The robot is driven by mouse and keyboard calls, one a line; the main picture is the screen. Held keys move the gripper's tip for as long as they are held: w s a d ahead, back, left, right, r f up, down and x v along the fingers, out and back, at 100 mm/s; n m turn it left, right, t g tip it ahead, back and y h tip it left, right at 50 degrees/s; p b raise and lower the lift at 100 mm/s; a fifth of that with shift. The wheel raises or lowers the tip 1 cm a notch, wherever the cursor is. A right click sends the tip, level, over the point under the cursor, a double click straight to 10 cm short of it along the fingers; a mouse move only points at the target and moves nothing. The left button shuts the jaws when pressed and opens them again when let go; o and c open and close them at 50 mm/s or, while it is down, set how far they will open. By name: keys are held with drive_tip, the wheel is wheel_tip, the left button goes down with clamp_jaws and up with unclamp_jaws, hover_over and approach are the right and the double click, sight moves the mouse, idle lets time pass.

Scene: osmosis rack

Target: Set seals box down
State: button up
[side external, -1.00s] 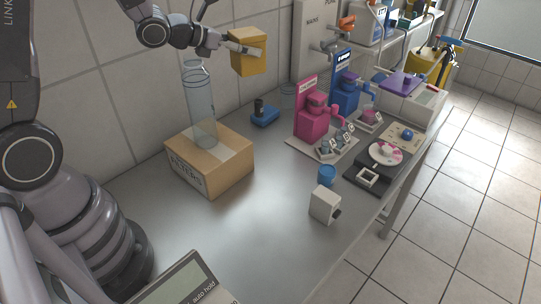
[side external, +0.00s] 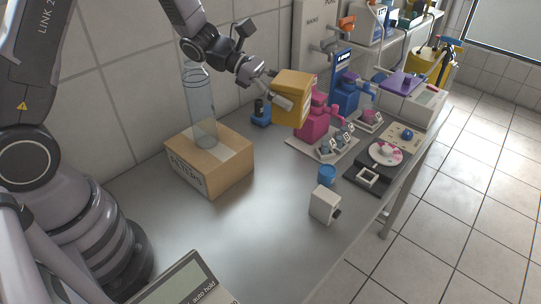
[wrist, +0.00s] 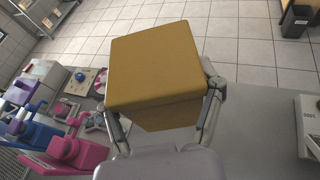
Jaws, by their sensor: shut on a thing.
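The seals box is a yellow-orange box (side external: 293,93). It is held in the air above the bench, in front of the pink device in the side view. In the wrist view the yellow box (wrist: 156,68) fills the middle, with a finger on each side of it. My gripper (side external: 282,101) is shut on the box. In the wrist view my gripper (wrist: 165,110) shows its two fingers against the box's left and right sides. The box's underside is clear of the grey bench top (side external: 262,205).
A cardboard filters box (side external: 225,168) with a clear cylinder (side external: 201,105) on it stands left. The pink device (side external: 312,127), a blue cup (side external: 327,174), a small white box (side external: 323,204) and a black scale (side external: 367,180) stand right. The bench's middle front is clear.

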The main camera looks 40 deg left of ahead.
drive_tip(key=s+d+f+m+g+y, duration=0.3)
drive_tip(key=s+f+m+g+y, duration=0.15)
drive_tip(key=s+m+g, duration=0.4)
drive_tip(key=s+d+f+m+g+y, duration=0.35)
drive_tip(key=s+f+m+g, duration=0.25)
drive_tip(key=s+m+g, duration=0.3)
drive_tip(key=a+f+m+t+y, duration=0.2)
drive_tip(key=a+f+m+y, duration=0.45)
drive_tip(key=m+y, duration=0.65)
drive_tip(key=w+a+m+t+y, duration=0.2)
drive_tip(key=w+m+t+y, duration=0.3)
drive_tip(key=w+m+t, duration=0.55)
drive_tip(key=shift+n, duration=0.4)
drive_tip(key=shift+s+f, duration=0.15)
drive_tip(key=shift+f, duration=1.6)
drive_tip(key=shift+s+f, duration=0.15)
drive_tip(key=shift+f, duration=1.6)
drive_tip(key=shift+f, duration=0.55)
drive_tip(key=o, duration=1.3)
